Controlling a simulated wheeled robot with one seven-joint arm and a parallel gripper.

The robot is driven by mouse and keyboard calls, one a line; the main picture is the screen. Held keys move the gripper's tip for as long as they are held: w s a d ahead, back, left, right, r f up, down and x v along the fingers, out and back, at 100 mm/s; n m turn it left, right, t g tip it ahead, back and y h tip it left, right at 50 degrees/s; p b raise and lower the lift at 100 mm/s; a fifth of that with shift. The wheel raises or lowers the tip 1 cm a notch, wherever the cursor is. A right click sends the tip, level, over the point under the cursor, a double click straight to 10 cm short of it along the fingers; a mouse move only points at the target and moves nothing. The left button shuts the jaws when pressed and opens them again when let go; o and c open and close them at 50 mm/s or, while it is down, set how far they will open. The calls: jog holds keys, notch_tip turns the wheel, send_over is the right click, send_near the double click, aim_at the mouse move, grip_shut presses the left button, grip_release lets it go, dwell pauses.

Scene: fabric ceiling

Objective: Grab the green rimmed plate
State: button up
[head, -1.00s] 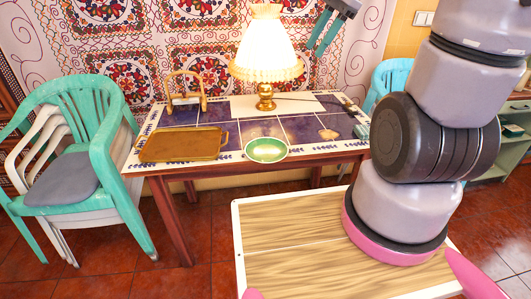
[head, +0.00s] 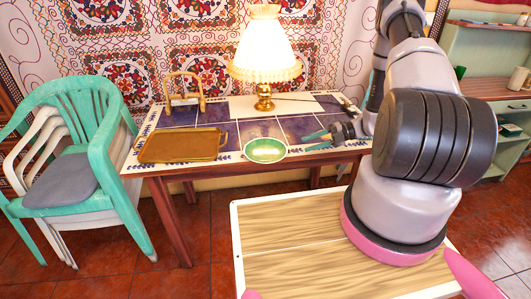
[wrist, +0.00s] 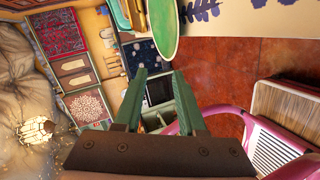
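The green rimmed plate (head: 265,150) lies near the front edge of the tiled table (head: 237,171). In the wrist view the plate (wrist: 162,30) shows at the top, beyond the fingertips. My gripper (head: 308,142) is to the right of the plate, low over the table, with its teal fingers pointing left toward it. A gap separates the fingertips from the rim. In the wrist view my gripper (wrist: 159,78) has its two fingers apart with nothing between them.
A brown tray (head: 182,146) lies left of the plate. A lit lamp (head: 265,90) stands behind it, and a wooden-handled holder (head: 186,91) is at the back left. Stacked chairs (head: 75,150) stand left of the table. Small items lie at the table's right end.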

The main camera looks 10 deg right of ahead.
aim_at(281, 157)
jog(key=shift+m, duration=0.7)
jog(key=x, duration=0.3)
jog(key=f+x, duration=0.1)
jog(key=x, duration=0.3)
jog(key=f+x, duration=0.1)
jog(key=x, duration=0.3)
jog(key=shift+s+d+f, duration=0.15)
jog(key=shift+d+f, duration=0.1)
grip_shut()
dwell(0.5)
